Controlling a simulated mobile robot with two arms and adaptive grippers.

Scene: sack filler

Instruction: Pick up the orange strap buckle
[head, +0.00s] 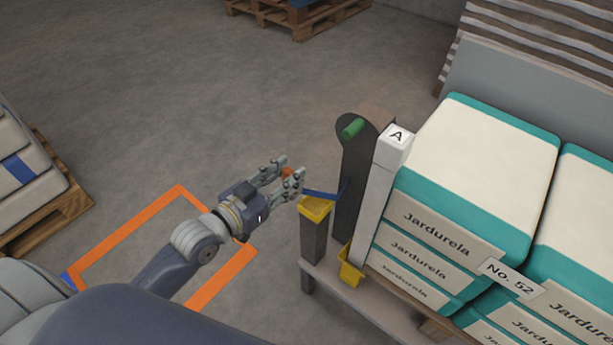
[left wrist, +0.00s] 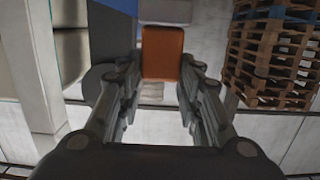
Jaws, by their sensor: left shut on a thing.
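The orange strap buckle (head: 288,172) is a small block between the fingers of my left gripper (head: 284,177). It shows larger in the left wrist view (left wrist: 162,53), at the fingertips, with the finger pads on both its sides. My left gripper is shut on it. In the head view the fingers hide most of the buckle. A blue strap (head: 321,194) runs between the fingertip area and the dark post (head: 353,175). The gripper is to the left of a yellow holder (head: 316,209) on a short post, apart from it. My right gripper is not in view.
Right of the gripper stands a white post marked A (head: 380,198) and stacked Jardurela sacks (head: 480,150). Another yellow holder (head: 350,272) sits lower. An orange floor outline (head: 128,228) lies beneath my arm. The floor beyond the gripper is clear up to a pallet (head: 300,15).

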